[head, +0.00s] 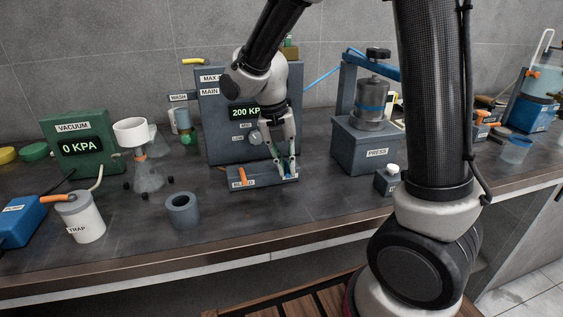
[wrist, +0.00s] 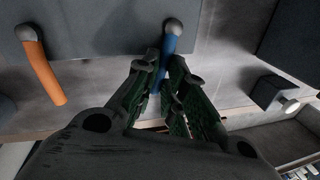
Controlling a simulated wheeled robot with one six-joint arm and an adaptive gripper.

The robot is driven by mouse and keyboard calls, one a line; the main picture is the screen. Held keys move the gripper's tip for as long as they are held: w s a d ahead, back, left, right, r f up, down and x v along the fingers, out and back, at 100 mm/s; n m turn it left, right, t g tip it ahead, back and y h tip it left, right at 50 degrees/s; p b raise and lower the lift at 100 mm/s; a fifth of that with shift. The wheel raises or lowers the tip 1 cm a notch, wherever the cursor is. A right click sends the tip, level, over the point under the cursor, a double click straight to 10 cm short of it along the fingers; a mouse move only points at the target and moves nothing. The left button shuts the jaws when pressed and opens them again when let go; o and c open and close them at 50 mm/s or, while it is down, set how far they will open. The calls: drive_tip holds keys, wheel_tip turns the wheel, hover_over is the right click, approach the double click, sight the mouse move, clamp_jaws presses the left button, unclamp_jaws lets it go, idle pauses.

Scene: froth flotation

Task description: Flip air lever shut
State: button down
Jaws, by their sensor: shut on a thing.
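A low grey valve block (head: 262,184) sits on the bench in front of the panel with the "200 KP" readout. It carries an orange lever (head: 242,176) at its left, which also shows in the wrist view (wrist: 43,72), and a blue lever (wrist: 171,45) at its right. My gripper (head: 283,170) reaches down onto the right end of the block. In the wrist view my gripper (wrist: 162,70) has its fingers closed around the blue lever. The lever's lower end is partly hidden between the fingers. I cannot read a label for the blue lever.
The grey pressure panel (head: 224,146) stands close behind the block. A small grey box (head: 387,181) stands near the right front edge.

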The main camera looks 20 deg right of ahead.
drive_tip(key=shift+s+d+n+t, duration=0.15)
drive_tip(key=shift+d+n, duration=0.15)
drive_tip(key=shift+n, duration=0.45)
drive_tip(key=shift+w+d+n+t, duration=0.15)
drive_tip(key=shift+d+n, duration=0.1)
drive_tip(key=shift+n, duration=0.5)
drive_tip(key=shift+s, duration=0.1)
drive_tip(key=c, duration=1.5)
unclamp_jaws()
drive_tip(key=shift+d, duration=0.1)
drive_tip(key=shift+r, duration=0.1)
drive_tip(key=r, duration=0.4)
drive_tip(key=a+r, duration=0.1)
drive_tip(key=r, duration=0.2)
drive_tip(key=a+r, duration=0.1)
drive_tip(key=r, duration=0.3)
drive_tip(key=shift+a+r, duration=0.2)
drive_tip(key=shift+r, duration=0.15)
